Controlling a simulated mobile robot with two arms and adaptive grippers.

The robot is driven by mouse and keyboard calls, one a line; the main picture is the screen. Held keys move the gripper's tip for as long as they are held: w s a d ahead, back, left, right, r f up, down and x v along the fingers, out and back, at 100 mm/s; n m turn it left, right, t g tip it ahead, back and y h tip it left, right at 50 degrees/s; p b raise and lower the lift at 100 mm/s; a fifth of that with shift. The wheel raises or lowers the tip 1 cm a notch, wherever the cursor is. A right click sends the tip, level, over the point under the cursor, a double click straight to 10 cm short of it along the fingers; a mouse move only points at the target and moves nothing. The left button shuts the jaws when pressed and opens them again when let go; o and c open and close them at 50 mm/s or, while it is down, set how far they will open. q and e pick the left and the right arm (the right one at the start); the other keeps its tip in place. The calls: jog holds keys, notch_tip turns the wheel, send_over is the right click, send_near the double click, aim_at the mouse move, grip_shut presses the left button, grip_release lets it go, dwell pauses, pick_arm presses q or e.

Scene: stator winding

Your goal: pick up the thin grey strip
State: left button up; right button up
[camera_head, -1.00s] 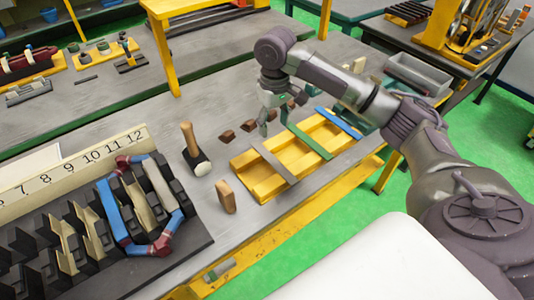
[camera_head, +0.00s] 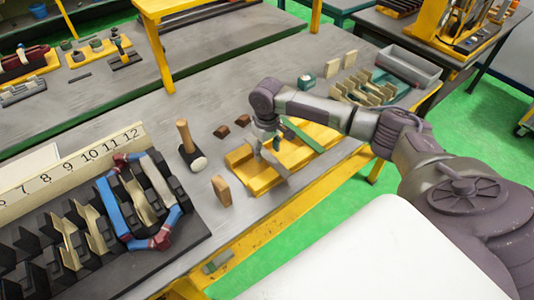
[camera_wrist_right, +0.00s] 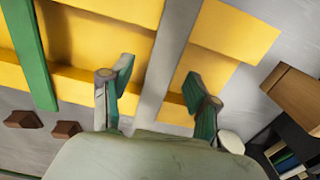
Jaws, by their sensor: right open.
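The thin grey strip (camera_head: 279,167) lies across the yellow tray (camera_head: 256,181), near the tray's left end. In the right wrist view the strip (camera_wrist_right: 168,60) runs between the two fingers of my right gripper (camera_wrist_right: 158,88), with its lower end partly hidden by the gripper body. My right gripper (camera_head: 267,148) is open, above the strip with a finger on each side; whether it touches the strip I cannot tell. My left gripper is not in view.
A green strip (camera_head: 302,134) lies across the same tray to the right. Small brown wedges (camera_head: 222,131) lie behind the tray. The stator block with blue and red coil (camera_head: 165,238) fills the lower left.

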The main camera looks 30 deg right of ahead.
jog(key=c, duration=1.1)
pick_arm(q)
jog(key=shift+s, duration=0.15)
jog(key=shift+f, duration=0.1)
pick_arm(e)
jog(key=shift+r, duration=0.2)
